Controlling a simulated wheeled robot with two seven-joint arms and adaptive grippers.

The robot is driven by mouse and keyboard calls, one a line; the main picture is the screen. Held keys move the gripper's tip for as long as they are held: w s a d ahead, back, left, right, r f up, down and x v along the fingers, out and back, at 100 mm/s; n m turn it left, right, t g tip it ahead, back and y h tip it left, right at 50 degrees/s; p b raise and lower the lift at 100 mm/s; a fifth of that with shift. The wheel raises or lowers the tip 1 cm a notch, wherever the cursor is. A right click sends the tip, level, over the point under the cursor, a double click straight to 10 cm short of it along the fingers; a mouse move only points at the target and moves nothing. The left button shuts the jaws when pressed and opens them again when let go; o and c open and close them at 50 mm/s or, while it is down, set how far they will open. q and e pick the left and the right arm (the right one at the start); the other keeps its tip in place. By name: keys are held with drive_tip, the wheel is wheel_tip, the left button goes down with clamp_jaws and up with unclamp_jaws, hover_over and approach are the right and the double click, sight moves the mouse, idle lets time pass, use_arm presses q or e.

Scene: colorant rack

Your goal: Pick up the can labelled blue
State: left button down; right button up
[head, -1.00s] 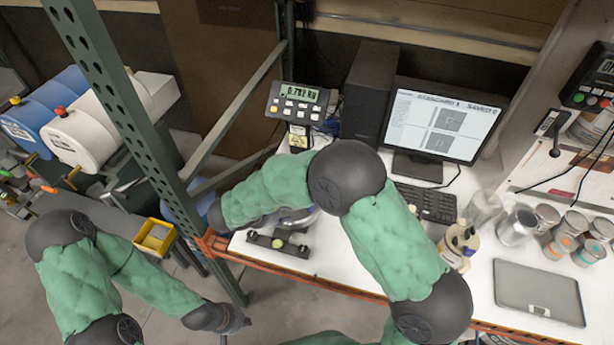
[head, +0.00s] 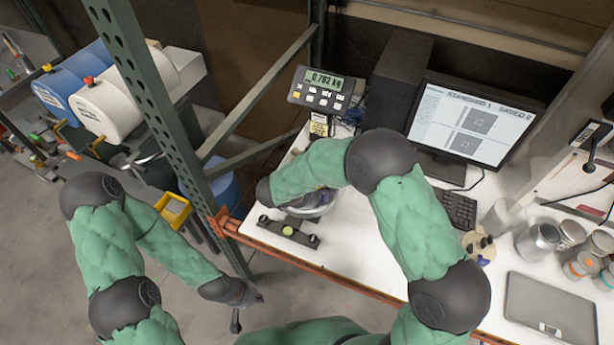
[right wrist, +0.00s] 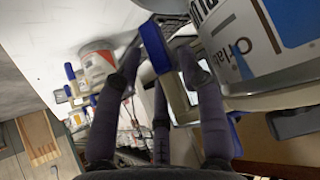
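A large can (right wrist: 285,45) with a white, blue and orange label fills the upper right of the right wrist view, beside the fingers. Its label is cut off, so I cannot read a colour name. A smaller can (right wrist: 97,66) with a red-orange band is at the left. My right gripper (right wrist: 158,58) has its dark fingers apart, with a blue and cream piece showing between or behind them. In the head view my right forearm hides most of this area by the scale. My left gripper (head: 240,298) hangs over the floor, left of the bench.
The scale display (head: 322,90) reads 0.782 kg. A green metal post (head: 165,110) stands at the bench's left corner.

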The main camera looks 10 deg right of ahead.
drive_tip(key=shift+x, duration=1.1)
drive_tip(key=shift+r, duration=0.15)
clamp_jaws()
drive_tip(key=shift+r, duration=0.1)
